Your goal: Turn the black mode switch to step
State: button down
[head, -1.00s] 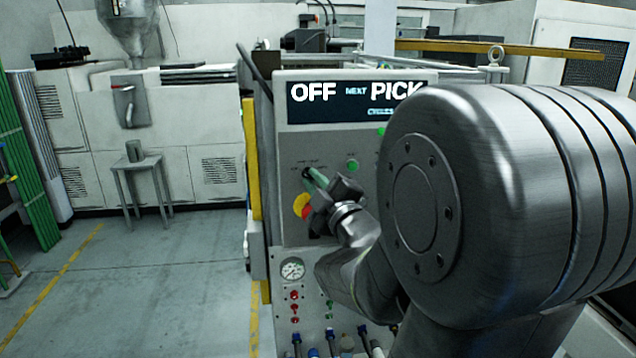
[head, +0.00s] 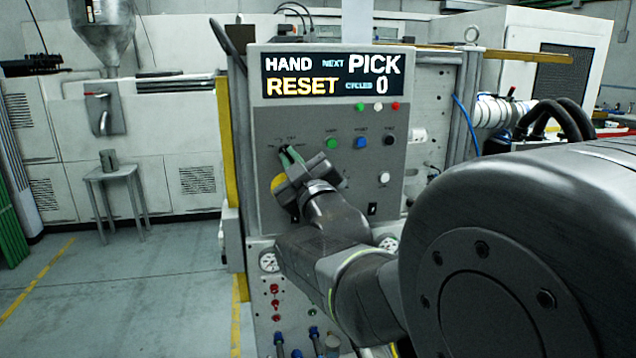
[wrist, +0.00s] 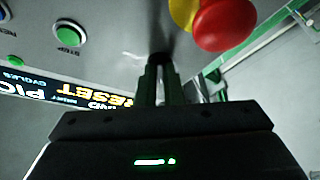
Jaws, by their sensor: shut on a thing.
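The black mode switch (head: 284,149) is a small knob at the upper left of the grey control panel (head: 310,205). In the wrist view the dark knob (wrist: 160,58) shows between the fingertips, mostly hidden by them. My gripper (head: 292,154) has its green-tinged fingers shut on it; it also shows in the wrist view (wrist: 160,75). The small position labels around the switch are too blurred to read surely. The display (head: 330,75) above reads HAND, NEXT PICK, RESET and CYCLES 0.
Close by the switch is a red emergency button (wrist: 225,24) on a yellow base (head: 278,184). A small stool (head: 112,172) stands left; the floor there is clear.

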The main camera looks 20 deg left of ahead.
jog(key=shift+s+a+f+m+t+b, duration=0.1)
jog(key=shift+f+m+t+b, duration=0.15)
jog(key=shift+m+b, duration=0.35)
jog(key=shift+f+m+t+b, duration=0.15)
jog(key=shift+m+t+b, duration=0.2)
jog(key=shift+m+b, duration=0.25)
jog(key=m+h+b, duration=0.1)
jog(key=m, duration=0.1)
jog(key=m+t, duration=0.1)
jog(key=m, duration=0.1)
jog(key=shift+a+r+h+b, duration=0.1)
jog(key=shift+r+h+b, duration=0.05)
jog(key=shift+h+b, duration=0.25)
jog(key=m+t+h, duration=0.1)
jog(key=m, duration=0.3)
jog(key=shift+s+a+r+t+h, duration=0.1)
jog(key=shift+a+r+t+h, duration=0.05)
jog(key=shift+t+h, duration=0.25)
jog(key=shift+a+m+t+h+p, duration=0.1)
jog(key=shift+m+t+h+p, duration=0.15)
jog(key=shift+m+h, duration=0.9)
jog(key=shift+m+t+h+p, duration=0.15)
jog(key=shift+m+t+h, duration=0.2)
jog(key=shift+m, duration=1.8)
jog(key=c, duration=1.6)
grip_release()
jog(key=shift+o, duration=0.2)
jog(key=shift+s, duration=0.1)
jog(key=v, duration=1.3)
jog(key=shift+s, duration=0.35)
